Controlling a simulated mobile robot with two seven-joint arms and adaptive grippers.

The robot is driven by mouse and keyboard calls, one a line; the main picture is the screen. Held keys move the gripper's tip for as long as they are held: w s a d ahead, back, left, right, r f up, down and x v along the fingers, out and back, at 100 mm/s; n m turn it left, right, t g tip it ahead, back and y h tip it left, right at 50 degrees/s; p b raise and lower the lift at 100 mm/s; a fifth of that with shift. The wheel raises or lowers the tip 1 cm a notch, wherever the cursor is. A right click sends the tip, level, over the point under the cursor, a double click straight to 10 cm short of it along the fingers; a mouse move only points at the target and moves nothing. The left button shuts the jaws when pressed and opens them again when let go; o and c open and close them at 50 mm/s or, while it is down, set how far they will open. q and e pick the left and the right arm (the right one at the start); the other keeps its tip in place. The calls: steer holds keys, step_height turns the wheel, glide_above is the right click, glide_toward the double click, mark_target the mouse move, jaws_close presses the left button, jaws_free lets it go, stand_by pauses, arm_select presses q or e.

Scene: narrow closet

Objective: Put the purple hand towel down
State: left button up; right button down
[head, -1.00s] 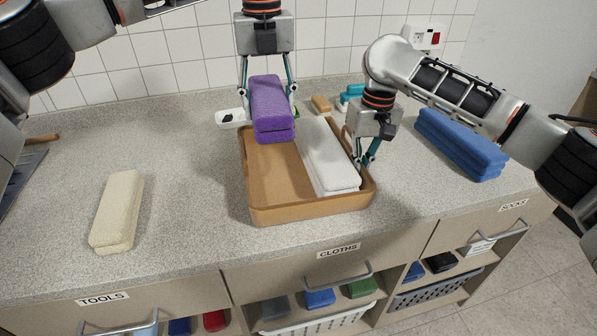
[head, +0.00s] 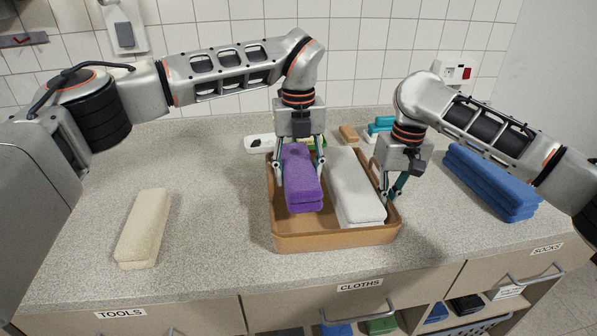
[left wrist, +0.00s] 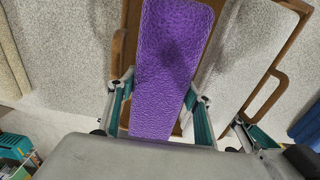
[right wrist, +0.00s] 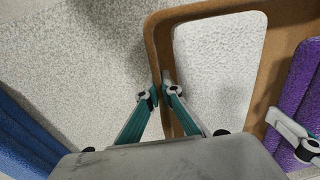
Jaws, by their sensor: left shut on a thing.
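The folded purple hand towel (head: 303,180) is between the fingers of my left gripper (head: 301,172), which is shut on it. It is in the left part of the brown wooden tray (head: 335,238), beside a folded white towel (head: 355,190). I cannot tell whether its underside touches the tray floor. The left wrist view shows the purple towel (left wrist: 172,65) lengthwise between the fingers. My right gripper (right wrist: 161,92) is at the tray's right wall, with its fingertips close on either side of the rim; it looks shut on it.
A cream folded towel (head: 145,228) lies on the counter at left. A blue towel stack (head: 490,182) lies at right. A brush (head: 349,133) and a white dish (head: 259,143) are behind the tray. The counter between cream towel and tray is clear.

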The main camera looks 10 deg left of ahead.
mark_target(298, 164)
arm_select(q)
steer(key=shift+f, duration=0.3)
steer(key=shift+f, duration=0.2)
steer(key=o, duration=1)
steer(key=shift+c, duration=0.2)
step_height(298, 164, up, 13)
steer(key=shift+r, duration=0.1)
arm_select(e)
steer(key=c, duration=2.2)
jaws_free()
